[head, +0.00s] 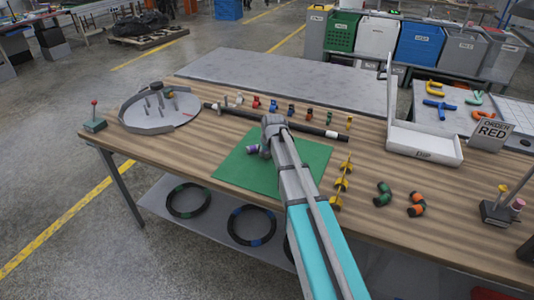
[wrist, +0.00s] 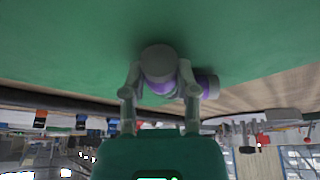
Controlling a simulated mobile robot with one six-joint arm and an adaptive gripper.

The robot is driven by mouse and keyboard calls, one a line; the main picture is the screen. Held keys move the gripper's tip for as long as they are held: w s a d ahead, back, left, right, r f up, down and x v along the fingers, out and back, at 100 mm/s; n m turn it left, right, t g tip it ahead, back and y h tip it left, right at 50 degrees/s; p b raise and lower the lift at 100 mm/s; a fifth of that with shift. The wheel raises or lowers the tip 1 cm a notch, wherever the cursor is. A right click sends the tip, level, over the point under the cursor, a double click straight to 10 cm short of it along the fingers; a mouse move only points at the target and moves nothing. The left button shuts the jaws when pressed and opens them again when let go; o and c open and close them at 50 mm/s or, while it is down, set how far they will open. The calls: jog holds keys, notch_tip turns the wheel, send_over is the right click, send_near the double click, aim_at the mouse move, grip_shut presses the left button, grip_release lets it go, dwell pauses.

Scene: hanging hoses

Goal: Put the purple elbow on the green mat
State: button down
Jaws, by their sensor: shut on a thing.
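The purple elbow (head: 252,149), grey with purple bands, shows beside the end of my arm in the head view, over the green mat (head: 228,171). In the wrist view the elbow (wrist: 158,62) sits between the two fingers of my gripper (wrist: 160,88), which is shut on it. One end of the elbow faces the camera and the other sticks out past the right finger. The green mat (wrist: 70,45) fills the upper part of the wrist view, close to the elbow. I cannot tell whether the elbow touches the mat. My arm hides part of the mat.
A dark pole (head: 290,124) lies behind the mat, with several coloured fittings beyond it. Yellow fittings (head: 341,184) stand right of the mat; green (head: 383,193) and orange (head: 416,204) elbows lie farther right. A grey round tray (head: 160,108) is at the left, a white bin (head: 424,147) at the right.

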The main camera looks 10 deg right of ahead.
jog(key=shift+f, duration=0.2)
jog(key=shift+c, duration=1.9)
grip_release()
jog(key=shift+r, duration=0.2)
jog(key=p+v, duration=1.1)
jog(key=v, duration=0.1)
jog(key=s+a+f+m+g, duration=0.1)
jog(key=s+g, duration=0.3)
jog(key=s, duration=1.9)
jog(key=shift+s+a+f+m+h, duration=0.2)
jog(key=shift+s+a+m+h, duration=0.1)
jog(key=shift+a+m, duration=0.15)
